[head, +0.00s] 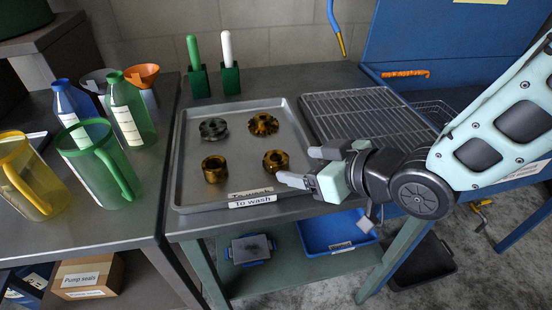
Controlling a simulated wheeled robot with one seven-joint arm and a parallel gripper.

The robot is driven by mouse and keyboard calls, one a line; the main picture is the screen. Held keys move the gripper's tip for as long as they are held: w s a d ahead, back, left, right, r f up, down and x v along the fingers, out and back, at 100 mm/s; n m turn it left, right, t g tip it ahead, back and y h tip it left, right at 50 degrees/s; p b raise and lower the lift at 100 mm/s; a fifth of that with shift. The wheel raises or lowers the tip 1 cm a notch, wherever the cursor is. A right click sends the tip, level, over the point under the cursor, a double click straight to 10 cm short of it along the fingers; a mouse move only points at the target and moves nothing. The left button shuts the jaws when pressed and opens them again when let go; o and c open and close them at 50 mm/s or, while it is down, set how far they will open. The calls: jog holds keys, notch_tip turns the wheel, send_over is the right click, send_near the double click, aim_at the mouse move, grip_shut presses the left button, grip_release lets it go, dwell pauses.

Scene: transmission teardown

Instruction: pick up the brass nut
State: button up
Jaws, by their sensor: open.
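The tray (240,123) labelled "To wash" holds two short, brass-coloured ring-shaped parts near its front: one at the left (214,169) and one at the right (276,162). Both look stained dark; I cannot tell which is the brass nut. My gripper (299,166) is open and empty, at the right side of the tray, with its fingers pointing left. Its fingertips are close to the right brass part, the lower finger just right of and in front of it. I cannot tell whether they touch.
A grey toothed part (213,128) and a brass-and-black toothed part (263,124) lie at the back of the tray. A wire rack (365,118) stands right of it. Green-handled and white-handled tools in green holders (198,82) stand behind. Bottles and jugs (100,165) crowd the left table.

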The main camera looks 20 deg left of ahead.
aim_at(282, 161)
jog(key=shift+p+x, duration=0.4)
jog(key=shift+x, duration=2.65)
jog(key=shift+r, duration=0.15)
jog(key=c, duration=1.3)
